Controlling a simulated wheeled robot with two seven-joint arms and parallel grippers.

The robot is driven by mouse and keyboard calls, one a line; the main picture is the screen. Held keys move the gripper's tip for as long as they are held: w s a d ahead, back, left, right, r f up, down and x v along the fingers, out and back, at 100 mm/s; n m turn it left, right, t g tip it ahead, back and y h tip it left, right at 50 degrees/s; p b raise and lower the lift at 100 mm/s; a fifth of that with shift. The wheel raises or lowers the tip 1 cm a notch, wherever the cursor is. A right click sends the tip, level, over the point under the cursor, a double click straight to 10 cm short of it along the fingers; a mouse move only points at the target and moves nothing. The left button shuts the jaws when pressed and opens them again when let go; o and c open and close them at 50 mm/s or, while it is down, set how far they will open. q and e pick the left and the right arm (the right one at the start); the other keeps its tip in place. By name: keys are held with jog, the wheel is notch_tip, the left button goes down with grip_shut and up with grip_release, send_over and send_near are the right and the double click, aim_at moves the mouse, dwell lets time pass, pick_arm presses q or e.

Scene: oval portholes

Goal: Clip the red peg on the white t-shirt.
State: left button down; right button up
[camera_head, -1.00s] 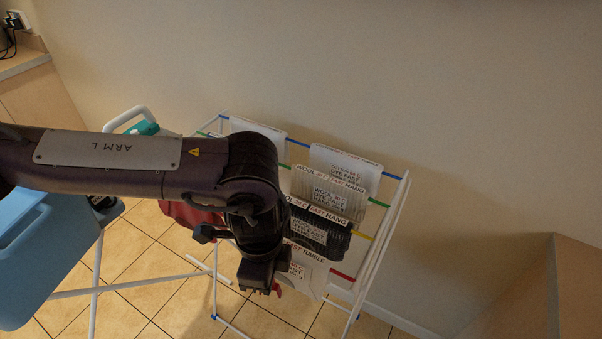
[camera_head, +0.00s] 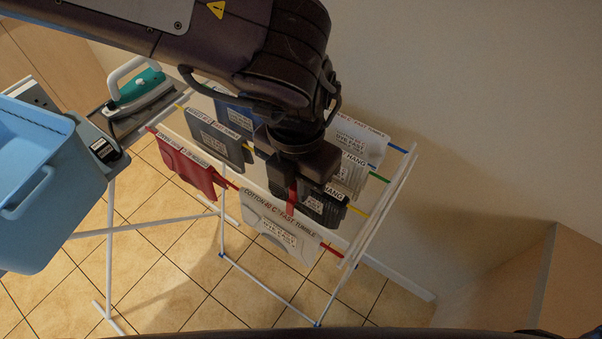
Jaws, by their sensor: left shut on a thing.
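The white t-shirt (camera_head: 258,236) hangs on the front rail of the drying rack, with a printed "cotton 40 C fast tumble" strip along its top. My left gripper (camera_head: 291,192) points down over the right part of that top edge. It is shut on the red peg (camera_head: 291,203), a narrow red piece showing below the dark fingers. The peg overlaps the shirt's top edge in the picture; I cannot tell whether it touches or grips the cloth. My right gripper is not in view.
A red garment (camera_head: 188,165) hangs left of the shirt. Grey (camera_head: 216,138) and dark garments (camera_head: 325,208) hang on rails behind. An ironing board with a teal iron (camera_head: 138,88) and a blue basket (camera_head: 42,185) stands left. Tiled floor in front is clear.

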aim_at(297, 224)
pick_arm(q)
jog(key=shift+s+f+b, duration=0.1)
jog(key=shift+f+b, duration=0.25)
jog(key=shift+f, duration=0.15)
jog(key=shift+f+b, duration=0.75)
jog(key=shift+f, duration=0.15)
jog(key=shift+f+b, duration=0.7)
jog(key=shift+f, duration=0.15)
jog(key=shift+f+b, duration=1.35)
jog(key=shift+f, duration=0.4)
jog(key=shift+f+b, duration=0.6)
jog(key=shift+f, duration=0.25)
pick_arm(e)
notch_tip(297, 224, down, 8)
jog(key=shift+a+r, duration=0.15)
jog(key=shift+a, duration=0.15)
pick_arm(q)
jog(key=shift+f, duration=0.15)
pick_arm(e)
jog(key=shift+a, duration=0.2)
pick_arm(q)
jog(key=shift+f+b, duration=0.4)
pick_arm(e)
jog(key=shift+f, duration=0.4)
pick_arm(q)
jog(key=c, duration=1.4)
grip_release()
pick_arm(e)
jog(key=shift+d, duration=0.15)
